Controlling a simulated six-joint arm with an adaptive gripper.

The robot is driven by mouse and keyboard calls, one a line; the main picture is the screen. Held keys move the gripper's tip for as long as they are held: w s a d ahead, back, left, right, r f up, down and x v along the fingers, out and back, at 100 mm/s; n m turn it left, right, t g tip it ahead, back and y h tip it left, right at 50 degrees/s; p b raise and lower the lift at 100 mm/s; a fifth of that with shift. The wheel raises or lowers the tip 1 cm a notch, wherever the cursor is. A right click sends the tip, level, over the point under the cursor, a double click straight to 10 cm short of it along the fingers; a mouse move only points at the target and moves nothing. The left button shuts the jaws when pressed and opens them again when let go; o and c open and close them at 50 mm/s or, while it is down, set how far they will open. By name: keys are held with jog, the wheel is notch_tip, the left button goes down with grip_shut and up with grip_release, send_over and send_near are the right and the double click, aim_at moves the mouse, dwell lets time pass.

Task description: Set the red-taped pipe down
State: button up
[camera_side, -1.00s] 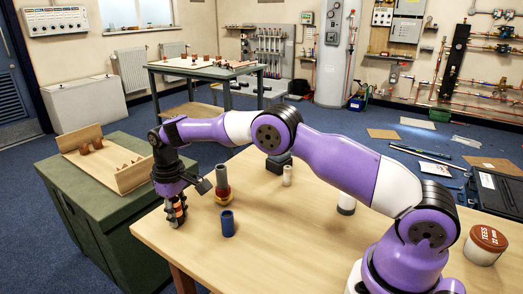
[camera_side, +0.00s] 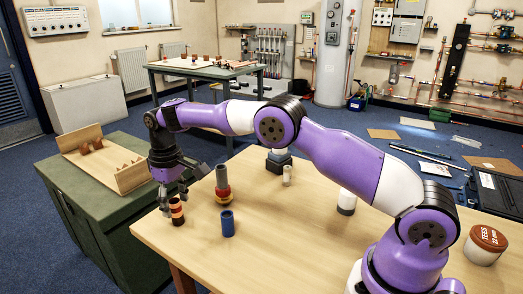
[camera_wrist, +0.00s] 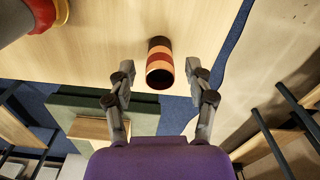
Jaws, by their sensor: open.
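The red-taped pipe (camera_side: 177,212) is a short copper tube with dark and red bands. It stands upright on the wooden table near its left edge. It also shows in the wrist view (camera_wrist: 160,64), with its open end towards me. My gripper (camera_side: 174,205) is open and empty, its fingers above and just behind the pipe in the side view. In the wrist view my gripper's fingertips (camera_wrist: 160,75) are spread to either side of the pipe's near end, with gaps on both sides.
A blue pipe (camera_side: 228,223) stands right of the red-taped one. A grey pipe on a red and yellow base (camera_side: 222,185) is behind it. A green cabinet (camera_side: 100,215) with a wooden rack stands left. The table (camera_side: 290,240) is clear at front centre.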

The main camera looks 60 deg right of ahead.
notch_tip(320, 180, up, 9)
jog(key=shift+f, duration=0.1)
notch_tip(320, 180, up, 8)
jog(key=r+t, duration=0.1)
jog(key=t, duration=0.1)
send_over(175, 201)
jog(key=s+d, duration=0.2)
jog(key=s, duration=0.3)
jog(key=s+d+r+m+t, duration=0.1)
jog(key=s+r, duration=0.1)
jog(key=s, duration=0.4)
jog(key=s+d+f+t, duration=0.1)
jog(key=s+f, duration=0.2)
jog(key=s, duration=0.4)
jog(key=s+d+f+m+t, duration=0.1)
jog(key=s+f, duration=0.2)
jog(key=s, duration=0.4)
jog(key=shift+s+f+t, duration=0.25)
jog(key=shift+f+t, duration=0.05)
jog(key=shift+f, duration=0.05)
